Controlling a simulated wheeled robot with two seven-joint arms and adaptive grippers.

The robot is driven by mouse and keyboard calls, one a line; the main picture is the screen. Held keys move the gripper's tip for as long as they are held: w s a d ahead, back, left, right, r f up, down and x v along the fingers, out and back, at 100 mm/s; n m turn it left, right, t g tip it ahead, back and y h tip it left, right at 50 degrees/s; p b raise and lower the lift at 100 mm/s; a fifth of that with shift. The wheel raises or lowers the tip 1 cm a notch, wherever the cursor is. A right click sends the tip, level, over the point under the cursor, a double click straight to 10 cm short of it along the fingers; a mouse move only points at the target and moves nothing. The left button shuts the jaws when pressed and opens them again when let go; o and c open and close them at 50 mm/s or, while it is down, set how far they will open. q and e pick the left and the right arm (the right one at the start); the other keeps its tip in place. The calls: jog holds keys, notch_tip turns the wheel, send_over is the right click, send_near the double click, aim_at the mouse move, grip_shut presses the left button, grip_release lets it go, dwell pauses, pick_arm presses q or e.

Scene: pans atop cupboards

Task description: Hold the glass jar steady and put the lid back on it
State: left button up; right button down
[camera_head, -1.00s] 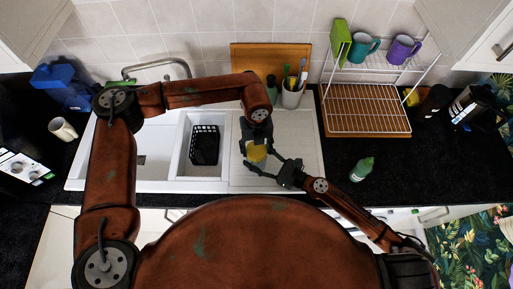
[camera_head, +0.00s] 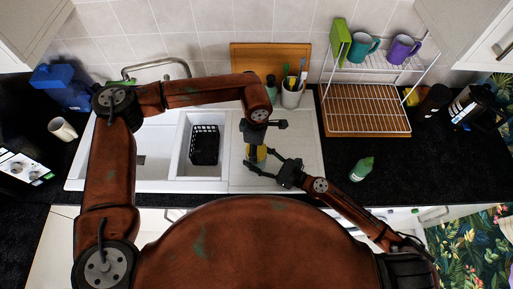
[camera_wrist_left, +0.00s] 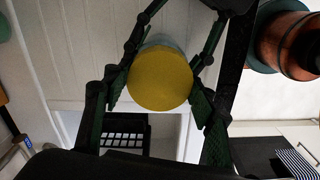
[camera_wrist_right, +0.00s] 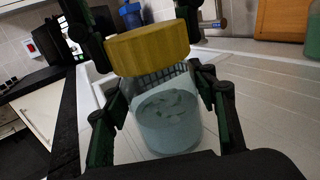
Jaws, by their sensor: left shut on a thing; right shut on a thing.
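The yellow lid (camera_wrist_left: 160,78) is between the finger pads of my left gripper (camera_wrist_left: 160,92), which is shut on it from above. The clear glass jar (camera_wrist_right: 168,122) is between the fingers of my right gripper (camera_wrist_right: 165,122), shut on it from the side. In the right wrist view the lid (camera_wrist_right: 148,50) is over the jar's top and looks tilted. The lid hides the jar's rim, so I cannot tell whether it is seated. In the head view the lid (camera_head: 255,154) is partly covered by my left gripper (camera_head: 262,138).
The jar is over the white drainer beside the sink, which holds a black basket (camera_head: 204,146). A green bottle (camera_head: 362,169) stands on the dark counter to the right. A utensil pot (camera_head: 292,95) and wire rack (camera_head: 366,108) are behind.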

pick_arm(q)
jog(key=m, duration=0.5)
jog(key=o, duration=1.3)
jog(key=shift+r, duration=2.25)
jog(key=shift+c, duration=0.5)
